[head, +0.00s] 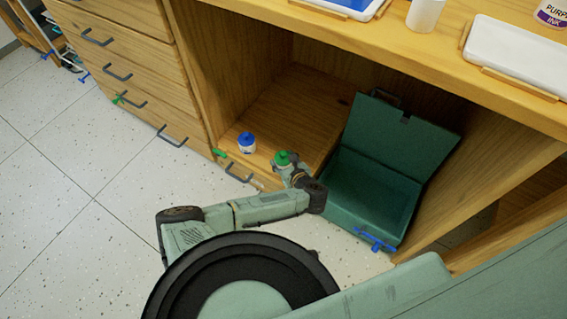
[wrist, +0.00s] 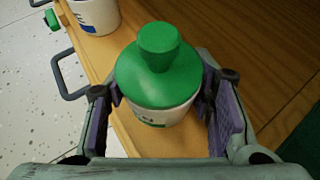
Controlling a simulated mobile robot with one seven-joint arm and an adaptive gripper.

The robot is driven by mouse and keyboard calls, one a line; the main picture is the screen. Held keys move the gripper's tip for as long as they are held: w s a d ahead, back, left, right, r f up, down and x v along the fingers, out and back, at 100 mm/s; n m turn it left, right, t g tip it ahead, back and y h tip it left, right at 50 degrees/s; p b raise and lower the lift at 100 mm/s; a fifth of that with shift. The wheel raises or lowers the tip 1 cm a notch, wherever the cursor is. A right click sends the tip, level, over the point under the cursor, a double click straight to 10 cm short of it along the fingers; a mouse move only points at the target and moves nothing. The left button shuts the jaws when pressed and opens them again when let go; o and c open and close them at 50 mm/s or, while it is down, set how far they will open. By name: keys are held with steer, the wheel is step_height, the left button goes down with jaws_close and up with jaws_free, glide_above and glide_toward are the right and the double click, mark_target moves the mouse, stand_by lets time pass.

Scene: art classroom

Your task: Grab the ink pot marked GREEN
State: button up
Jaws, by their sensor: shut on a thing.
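The ink pot with a green cap (wrist: 158,75) stands between my gripper's two fingers in the wrist view. Its white body carries a label with dark green lettering that is mostly cut off from sight. My gripper (wrist: 165,115) is shut on this pot, with a finger at each side. In the head view the green cap (head: 283,158) shows at the end of my arm, at the front of the open wooden cubby. A second ink pot, with a blue cap (head: 247,141), stands to its left on the cubby floor. It also shows at the top left of the wrist view (wrist: 97,14).
An open green case (head: 372,190) leans at the cubby's right side, close to my gripper. Drawers with dark handles (head: 115,75) stand to the left. The countertop above holds a white tray (head: 515,55) and a purple ink pot (head: 553,12).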

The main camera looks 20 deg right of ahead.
steer(key=shift+c, duration=0.6)
steer(key=shift+r, duration=0.15)
